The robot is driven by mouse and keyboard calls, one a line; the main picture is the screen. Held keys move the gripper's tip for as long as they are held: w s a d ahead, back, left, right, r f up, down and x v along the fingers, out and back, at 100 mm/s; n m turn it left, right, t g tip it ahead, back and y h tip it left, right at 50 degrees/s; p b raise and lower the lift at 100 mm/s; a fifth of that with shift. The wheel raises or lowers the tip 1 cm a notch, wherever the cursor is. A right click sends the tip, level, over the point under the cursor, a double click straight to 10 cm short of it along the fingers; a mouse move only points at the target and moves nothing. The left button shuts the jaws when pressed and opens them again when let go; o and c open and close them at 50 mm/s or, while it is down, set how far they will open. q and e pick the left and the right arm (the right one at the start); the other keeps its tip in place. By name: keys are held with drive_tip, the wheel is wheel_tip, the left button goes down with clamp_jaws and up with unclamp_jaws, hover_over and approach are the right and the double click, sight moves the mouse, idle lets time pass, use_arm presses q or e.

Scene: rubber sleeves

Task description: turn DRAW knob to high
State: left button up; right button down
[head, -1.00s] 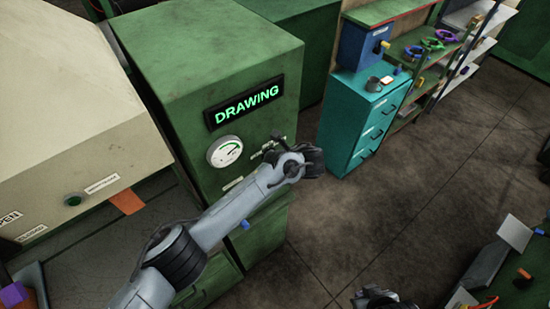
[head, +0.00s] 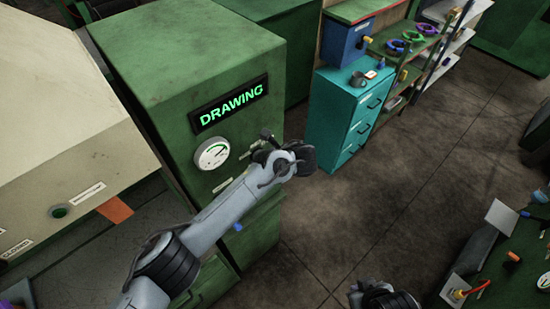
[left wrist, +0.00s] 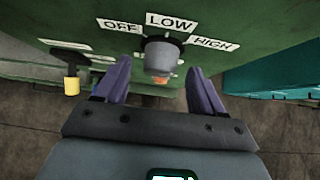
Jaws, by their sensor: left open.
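The knob (left wrist: 160,55) is a grey cylinder on the green panel, below the OFF, LOW and HIGH labels, in the left wrist view. LOW (left wrist: 169,22) is straight above it and HIGH (left wrist: 212,43) is to its right. Which label it points to is unclear. My left gripper (left wrist: 158,68) is open, with one purple finger on each side of the knob and gaps visible. In the head view my left gripper (head: 266,140) is at the front of the green DRAWING cabinet (head: 165,60), hiding the knob. A dark part of my right arm shows at the bottom; its jaws cannot be made out.
A round gauge (head: 211,153) sits under the lit DRAWING sign (head: 229,106). A teal drawer cabinet (head: 345,115) stands to the right. The floor between is clear.

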use_arm(q)
drive_tip(key=b+v, duration=0.1)
drive_tip(key=v, duration=0.8)
drive_tip(key=shift+s, duration=0.1)
